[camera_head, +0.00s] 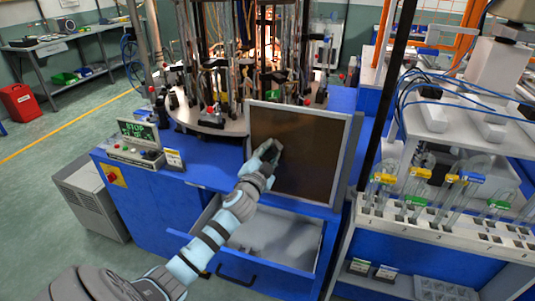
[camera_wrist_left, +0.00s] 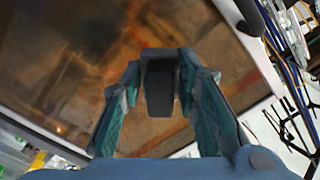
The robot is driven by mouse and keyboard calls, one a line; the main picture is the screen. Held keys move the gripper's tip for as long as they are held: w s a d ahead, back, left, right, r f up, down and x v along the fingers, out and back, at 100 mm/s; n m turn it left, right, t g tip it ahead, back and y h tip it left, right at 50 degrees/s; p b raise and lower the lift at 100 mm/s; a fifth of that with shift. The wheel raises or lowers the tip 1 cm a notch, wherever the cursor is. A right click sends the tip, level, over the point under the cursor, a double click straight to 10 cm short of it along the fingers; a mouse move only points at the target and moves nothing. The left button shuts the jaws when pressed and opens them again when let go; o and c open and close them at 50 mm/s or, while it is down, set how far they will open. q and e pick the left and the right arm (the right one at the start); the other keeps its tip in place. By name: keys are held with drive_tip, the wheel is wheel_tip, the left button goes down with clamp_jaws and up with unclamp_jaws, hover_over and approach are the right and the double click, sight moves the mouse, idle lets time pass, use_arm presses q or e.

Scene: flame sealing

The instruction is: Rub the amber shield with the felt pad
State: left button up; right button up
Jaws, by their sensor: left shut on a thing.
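The amber shield (camera_head: 310,165) is a dark brown, see-through panel in a pale frame, standing tilted at the front of the blue machine. It also fills much of the left wrist view (camera_wrist_left: 60,70), with smudgy brown patches. My left gripper (camera_head: 270,150) is in front of the panel's left part. It is shut on the felt pad, a small dark grey block between the fingers in the left wrist view (camera_wrist_left: 160,88). The pad is at or very close to the panel's face; I cannot tell whether it touches. My right gripper is not in view.
An open grey drawer (camera_head: 275,262) juts out below the shield, under my left arm. A control box (camera_head: 135,150) with a green display sits to the left. A rack (camera_head: 440,230) with glass tubes stands to the right. Burner hardware and flames are behind the shield.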

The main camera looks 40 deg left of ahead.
use_arm(q)
drive_tip(key=d, duration=0.1)
drive_tip(key=w+d, duration=0.1)
drive_tip(key=d, duration=0.1)
drive_tip(key=shift+f, duration=0.1)
drive_tip(key=shift+w+d, duration=0.25)
drive_tip(key=shift+d, duration=0.4)
drive_tip(key=shift+w+d, duration=0.2)
drive_tip(key=shift+d, duration=0.5)
drive_tip(key=shift+w+d, duration=0.25)
drive_tip(key=shift+d, duration=0.4)
drive_tip(key=shift+s, duration=0.25)
drive_tip(key=p, duration=0.2)
approach(296, 152)
drive_tip(key=shift+w, duration=0.25)
drive_tip(key=shift+v, duration=1.5)
